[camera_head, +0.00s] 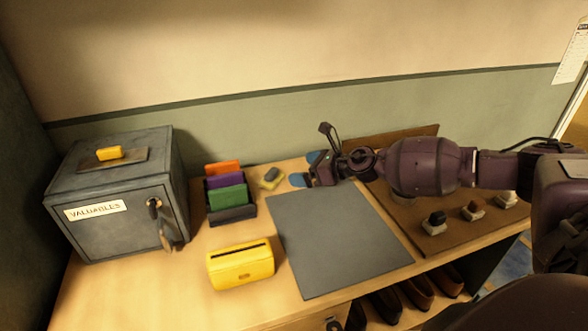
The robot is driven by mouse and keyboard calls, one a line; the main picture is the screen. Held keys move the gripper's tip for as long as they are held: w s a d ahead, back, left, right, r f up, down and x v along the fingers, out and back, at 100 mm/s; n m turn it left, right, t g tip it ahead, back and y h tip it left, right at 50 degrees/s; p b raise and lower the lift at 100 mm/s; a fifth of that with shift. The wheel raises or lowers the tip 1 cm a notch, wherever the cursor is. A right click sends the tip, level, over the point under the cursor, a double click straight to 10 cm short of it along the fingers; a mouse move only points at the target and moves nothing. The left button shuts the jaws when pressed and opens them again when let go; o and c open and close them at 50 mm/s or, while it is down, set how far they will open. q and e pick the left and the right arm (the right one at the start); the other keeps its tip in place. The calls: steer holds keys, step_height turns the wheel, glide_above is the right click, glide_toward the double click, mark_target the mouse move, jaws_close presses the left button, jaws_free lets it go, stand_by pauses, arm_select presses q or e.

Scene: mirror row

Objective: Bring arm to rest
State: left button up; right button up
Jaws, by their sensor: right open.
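My right arm (425,166) reaches in from the right above the brown board. My right gripper (304,169) is open, with its two blue-tipped fingers pointing left and apart, and nothing shows between them. It is just beyond the far edge of the grey mat (335,240). A small yellow and grey item (271,178) lies on the table just left of the fingertips, apart from them. My left gripper is not in view.
A grey "VALUABLES" box (95,235) with a yellow block on top stands left. Beside it are a holder with coloured cards (228,197) and a yellow slotted box (241,266). The mat is bare.

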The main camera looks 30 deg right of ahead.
steer(key=shift+s+d+r, duration=0.15)
steer(key=shift+s, duration=0.2)
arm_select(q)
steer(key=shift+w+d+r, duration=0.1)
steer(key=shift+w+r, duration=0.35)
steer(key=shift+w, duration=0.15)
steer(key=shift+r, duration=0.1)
arm_select(e)
steer(key=shift+r, duration=0.1)
